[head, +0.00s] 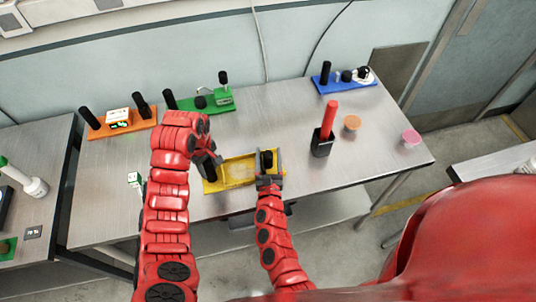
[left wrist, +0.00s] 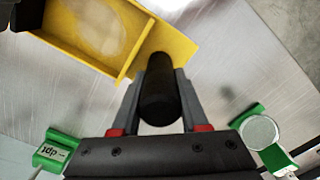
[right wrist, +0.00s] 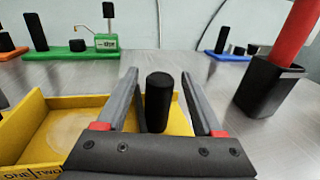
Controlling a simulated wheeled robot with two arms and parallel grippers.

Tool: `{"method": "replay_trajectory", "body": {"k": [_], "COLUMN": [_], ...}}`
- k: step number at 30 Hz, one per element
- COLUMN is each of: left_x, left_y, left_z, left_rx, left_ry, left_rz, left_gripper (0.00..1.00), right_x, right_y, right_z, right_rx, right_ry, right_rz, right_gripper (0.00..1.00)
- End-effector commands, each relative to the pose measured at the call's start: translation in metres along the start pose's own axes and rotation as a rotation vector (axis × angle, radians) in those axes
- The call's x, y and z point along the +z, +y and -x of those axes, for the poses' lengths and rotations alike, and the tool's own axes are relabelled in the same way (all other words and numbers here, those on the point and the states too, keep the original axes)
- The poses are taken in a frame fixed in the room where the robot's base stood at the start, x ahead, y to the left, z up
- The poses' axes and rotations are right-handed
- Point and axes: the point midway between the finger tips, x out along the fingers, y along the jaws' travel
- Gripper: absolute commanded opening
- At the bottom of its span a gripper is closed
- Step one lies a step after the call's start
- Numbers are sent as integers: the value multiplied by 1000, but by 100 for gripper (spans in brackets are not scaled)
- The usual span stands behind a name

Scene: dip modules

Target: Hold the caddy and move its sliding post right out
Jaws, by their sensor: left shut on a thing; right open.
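The yellow caddy (head: 236,171) lies on the metal table near its front edge, with a black post at each end. My left gripper (head: 212,160) is shut on the black post at the left end (left wrist: 158,92). My right gripper (head: 269,178) is open, its fingers on either side of the black post at the right end (right wrist: 158,100), which also shows in the head view (head: 267,159). The caddy's tray (right wrist: 60,120) has a pale patch on its floor and lettering on its wall in the right wrist view. I cannot tell which post slides.
A black holder (head: 322,143) with a red stick stands to the right. Orange (head: 140,128), green (head: 215,107) and blue (head: 338,88) bases with black posts line the back. Orange (head: 352,122) and pink (head: 411,138) cups are at the right. Table between is clear.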

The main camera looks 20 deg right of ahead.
Motion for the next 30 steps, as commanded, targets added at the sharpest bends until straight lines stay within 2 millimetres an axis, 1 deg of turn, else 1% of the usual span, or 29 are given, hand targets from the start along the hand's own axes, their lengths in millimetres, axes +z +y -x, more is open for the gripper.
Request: {"method": "replay_trajectory", "body": {"k": [4,8,11,12,18,21,25,30], "left_x": [0,0,0,0,0,0,0,0], "left_y": [0,0,0,0,0,0,0,0], "left_z": [0,0,0,0,0,0,0,0], "left_rx": [0,0,0,0,0,0,0,1], "left_ry": [1,0,0,0,0,0,0,0], "left_rz": [0,0,0,0,0,-1,-1,-1], "left_gripper": [0,0,0,0,0,0,0,0], "right_x": [0,-2,0,-1,-1,0,-1,0], "right_y": [0,1,0,1,1,1,0,0], "right_z": [2,17,36,47,91,105,118,121], "right_rx": [1,2,2,3,4,3,0,0], "right_ry": [1,4,1,2,3,0,1,1], "right_rz": [0,0,1,2,1,1,1,0], "right_gripper": [69,69,69,69,69,69,69,69]}}
